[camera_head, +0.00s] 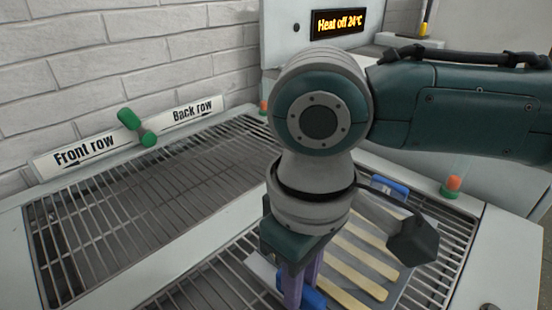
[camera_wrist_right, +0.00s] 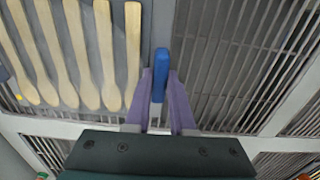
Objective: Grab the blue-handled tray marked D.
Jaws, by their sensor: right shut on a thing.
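The grey tray (camera_head: 394,284) carries a row of pale wooden spoons and lies on a wire rack on the right side. One blue handle (camera_head: 388,187) shows at its far end, partly behind my arm. My right gripper (camera_head: 303,288) points down at the tray's near end, its purple fingers shut on the near blue handle (camera_head: 314,298). In the right wrist view, this blue handle (camera_wrist_right: 158,75) stands between the two purple fingers, beside the tray (camera_wrist_right: 152,25) and its spoons (camera_wrist_right: 103,55). No letter D is readable. My left gripper is not in view.
An empty wire rack (camera_head: 150,190) lies to the left. A sign rail (camera_head: 85,150) reading "Front row" and "Back row" has a green knob (camera_head: 130,119). An orange-topped button (camera_head: 453,184) stands at right. A display (camera_head: 338,23) reads "Heat off 24°C".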

